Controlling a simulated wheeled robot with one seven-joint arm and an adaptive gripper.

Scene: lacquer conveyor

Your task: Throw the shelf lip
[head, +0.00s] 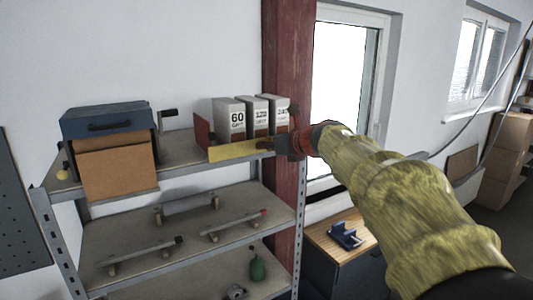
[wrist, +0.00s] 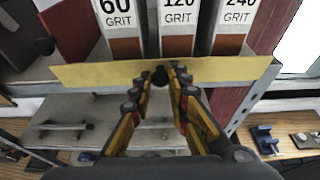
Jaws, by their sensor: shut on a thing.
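The shelf lip (head: 232,151) is a flat yellow strip along the front edge of the top shelf, before the grit boxes. In the wrist view the lip (wrist: 100,73) spans most of the picture, slightly slanted. A small dark knob (wrist: 160,77) sits at its middle. My gripper (wrist: 167,74) has its fingertips closed around the knob, at the lip. In the head view my gripper (head: 277,146) reaches the lip's right part from the right and hides some of it.
Three grit boxes (head: 237,117) stand behind the lip, marked 60, 120 and 240. A blue-topped box (head: 108,120) with a brown front stands at the left of the top shelf. Lower shelves hold handled bars (head: 235,226). A red post (head: 286,60) rises behind the shelf's right end.

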